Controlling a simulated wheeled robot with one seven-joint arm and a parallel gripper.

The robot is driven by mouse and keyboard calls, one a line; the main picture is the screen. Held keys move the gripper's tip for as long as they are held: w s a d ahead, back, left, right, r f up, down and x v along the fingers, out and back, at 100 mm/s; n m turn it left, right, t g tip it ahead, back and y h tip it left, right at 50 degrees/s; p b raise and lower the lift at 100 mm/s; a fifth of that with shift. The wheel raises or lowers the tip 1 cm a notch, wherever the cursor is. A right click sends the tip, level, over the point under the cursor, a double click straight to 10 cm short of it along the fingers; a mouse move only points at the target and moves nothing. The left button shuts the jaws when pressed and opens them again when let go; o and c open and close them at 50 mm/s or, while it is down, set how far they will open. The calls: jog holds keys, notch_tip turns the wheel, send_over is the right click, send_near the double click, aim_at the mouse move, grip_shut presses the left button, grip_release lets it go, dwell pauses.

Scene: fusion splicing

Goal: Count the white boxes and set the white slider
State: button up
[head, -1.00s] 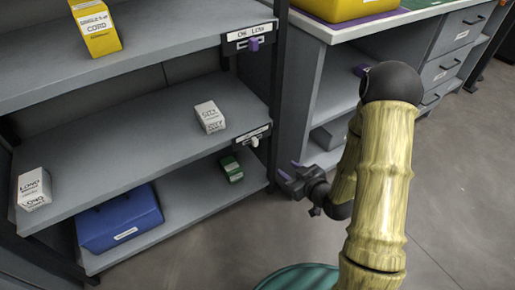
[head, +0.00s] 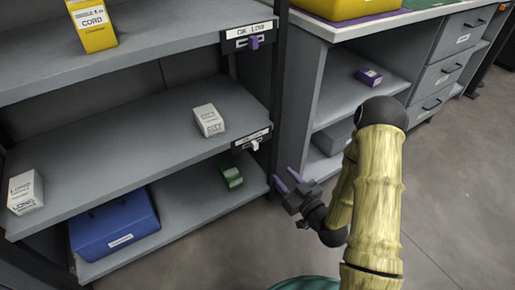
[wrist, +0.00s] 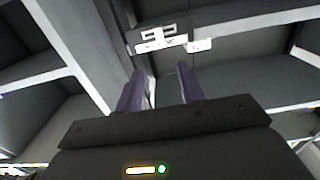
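Two white boxes stand on the middle shelf in the head view: one at the left front (head: 25,192) and one nearer the right end (head: 209,119). The white slider (head: 254,145) sits on a labelled plate (head: 246,141) at that shelf's right front edge. The plate also shows ahead of the fingers in the wrist view (wrist: 160,38), with a white knob (wrist: 200,45) to its right. My gripper (head: 283,181) is open and empty, below and right of the slider, apart from it. Its purple fingers also show in the wrist view (wrist: 160,85).
A blue bin (head: 113,225) and a green box (head: 231,176) are on the bottom shelf. A workbench (head: 330,32) with a small purple box (head: 368,77) stands right. Floor is clear.

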aim_at(256, 145)
jog(key=b+x, duration=0.5)
jog(key=x, duration=1)
jog(key=shift+a+f, duration=0.1)
jog(key=shift+w+a, duration=0.25)
jog(key=shift+w, duration=0.15)
jog(key=shift+c, duration=0.5)
grip_shut()
